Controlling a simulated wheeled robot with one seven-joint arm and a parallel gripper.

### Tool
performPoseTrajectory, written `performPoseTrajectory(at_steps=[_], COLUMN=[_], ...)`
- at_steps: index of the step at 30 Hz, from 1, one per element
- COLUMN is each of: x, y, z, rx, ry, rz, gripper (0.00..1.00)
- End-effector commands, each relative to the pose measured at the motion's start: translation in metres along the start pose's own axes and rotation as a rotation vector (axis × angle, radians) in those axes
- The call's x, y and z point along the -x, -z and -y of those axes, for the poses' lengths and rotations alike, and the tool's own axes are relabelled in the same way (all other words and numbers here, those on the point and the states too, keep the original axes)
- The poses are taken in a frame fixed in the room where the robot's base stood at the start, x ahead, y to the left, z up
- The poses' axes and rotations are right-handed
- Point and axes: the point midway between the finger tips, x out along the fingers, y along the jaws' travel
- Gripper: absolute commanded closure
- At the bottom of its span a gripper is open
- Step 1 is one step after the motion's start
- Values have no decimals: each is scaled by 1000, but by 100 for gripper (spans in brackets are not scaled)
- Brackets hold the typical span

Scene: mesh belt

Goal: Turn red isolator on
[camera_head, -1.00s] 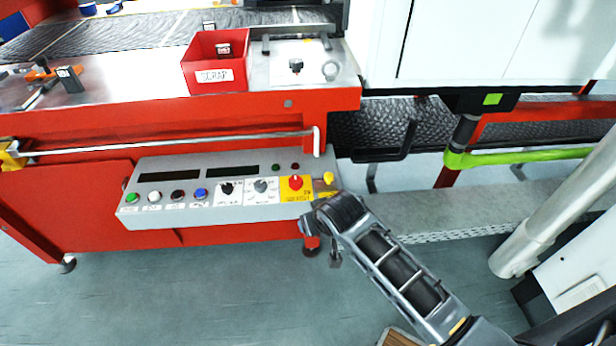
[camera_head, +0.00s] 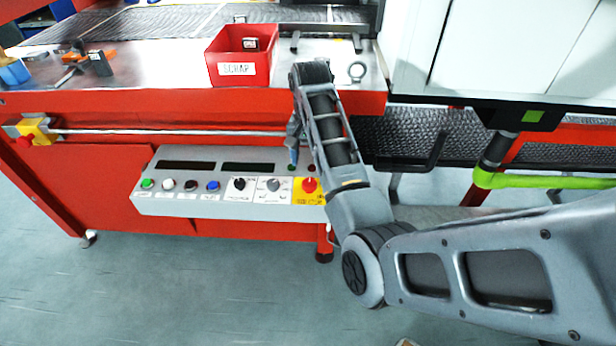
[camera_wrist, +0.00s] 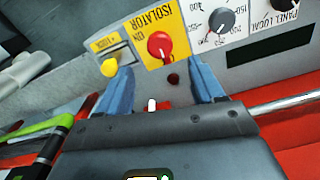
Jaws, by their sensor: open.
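The red isolator (camera_head: 309,185) is a round red knob on a yellow plate at the right end of the grey control panel (camera_head: 160,205). It also shows in the wrist view (camera_wrist: 160,45), where the plate reads ISOLATOR and ON, upside down. I cannot tell which way the knob is set. My gripper (camera_head: 292,158) is over the panel's upper edge, up and left of the knob in the head view. In the wrist view my gripper (camera_wrist: 162,88) has two blue fingers apart and nothing between them. The knob lies just beyond the fingertips, roughly centred between them.
A small dark red lamp (camera_wrist: 173,79) lies between the knob and my gripper. A metal rail (camera_head: 180,132) runs above the panel. A red scrap bin (camera_head: 235,68) stands above.

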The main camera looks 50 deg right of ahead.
Motion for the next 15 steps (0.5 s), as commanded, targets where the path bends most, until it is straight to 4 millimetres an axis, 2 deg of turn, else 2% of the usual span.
performPoseTrajectory(at_steps=[9,15], x=[-47,-69], y=[-2,-1], z=[-1,0], rx=[2,3], ry=[-3,-1], rz=[3,1], gripper=[33,33])
